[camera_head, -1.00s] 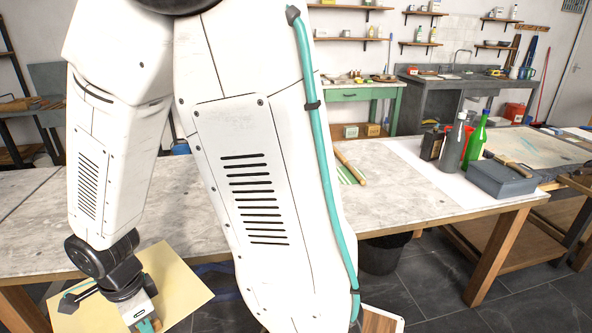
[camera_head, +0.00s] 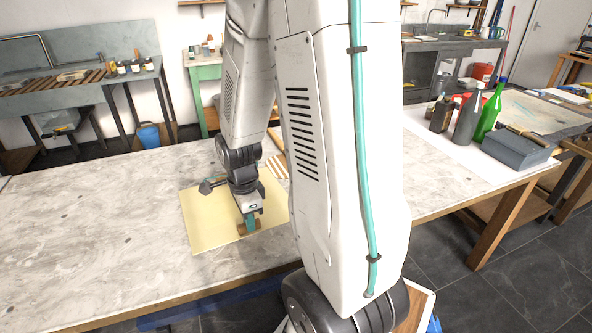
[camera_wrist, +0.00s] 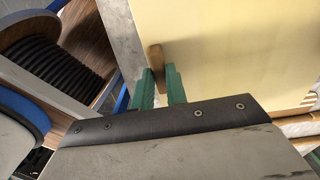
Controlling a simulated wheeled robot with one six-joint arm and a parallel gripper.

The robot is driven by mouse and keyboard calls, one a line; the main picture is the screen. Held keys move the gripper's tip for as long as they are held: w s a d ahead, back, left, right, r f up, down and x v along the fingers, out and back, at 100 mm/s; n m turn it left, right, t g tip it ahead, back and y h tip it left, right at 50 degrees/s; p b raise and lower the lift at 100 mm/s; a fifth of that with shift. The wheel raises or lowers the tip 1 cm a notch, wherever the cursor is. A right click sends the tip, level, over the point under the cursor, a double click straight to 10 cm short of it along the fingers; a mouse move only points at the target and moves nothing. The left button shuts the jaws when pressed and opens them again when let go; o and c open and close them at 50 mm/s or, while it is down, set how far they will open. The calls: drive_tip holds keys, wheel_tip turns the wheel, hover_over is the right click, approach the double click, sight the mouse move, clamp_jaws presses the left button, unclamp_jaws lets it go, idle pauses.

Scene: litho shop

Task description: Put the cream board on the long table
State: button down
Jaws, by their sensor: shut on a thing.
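The cream board (camera_head: 208,222) is a thin pale-yellow sheet with a small wooden grip (camera_wrist: 155,57) at its near edge. My gripper (camera_head: 250,226) points down at that edge, its green fingers (camera_wrist: 160,85) shut on the wooden grip. The board is roughly flat over the marble-topped long table (camera_head: 90,245), near its front edge; I cannot tell whether it touches the top. The board (camera_wrist: 225,50) fills the upper right of the wrist view. My arm hides its right side in the head view.
Dark bottles (camera_head: 466,122), a green bottle (camera_head: 489,115) and a grey box (camera_head: 515,149) stand at the table's right. The table's left part is bare. A blue bucket (camera_head: 148,135) stands behind.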

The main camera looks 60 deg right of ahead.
sight(232, 205)
drive_tip(key=shift+m, duration=0.5)
drive_tip(key=s+d, duration=0.1)
drive_tip(key=d, duration=0.2)
drive_tip(key=s+d, duration=0.2)
drive_tip(key=d, duration=0.1)
drive_tip(key=s+d, duration=0.1)
drive_tip(key=d, duration=0.1)
drive_tip(key=shift+s+d+f, duration=0.15)
drive_tip(key=shift+d, duration=0.25)
drive_tip(key=w+a, duration=0.1)
drive_tip(key=w, duration=0.3)
drive_tip(key=w+a+f, duration=0.1)
drive_tip(key=w+a, duration=0.1)
drive_tip(key=w, duration=0.3)
drive_tip(key=w+a, duration=0.1)
drive_tip(key=w, duration=0.4)
drive_tip(key=shift+w+a+f, duration=0.15)
drive_tip(key=shift+f, duration=0.1)
drive_tip(key=shift+w+a+f, duration=0.1)
drive_tip(key=shift+w+f, duration=0.1)
drive_tip(key=shift+f, duration=0.7)
drive_tip(key=shift+w+f, duration=0.2)
drive_tip(key=shift+f, duration=0.65)
drive_tip(key=c, duration=1.4)
unclamp_jaws()
drive_tip(key=shift+f, duration=0.1)
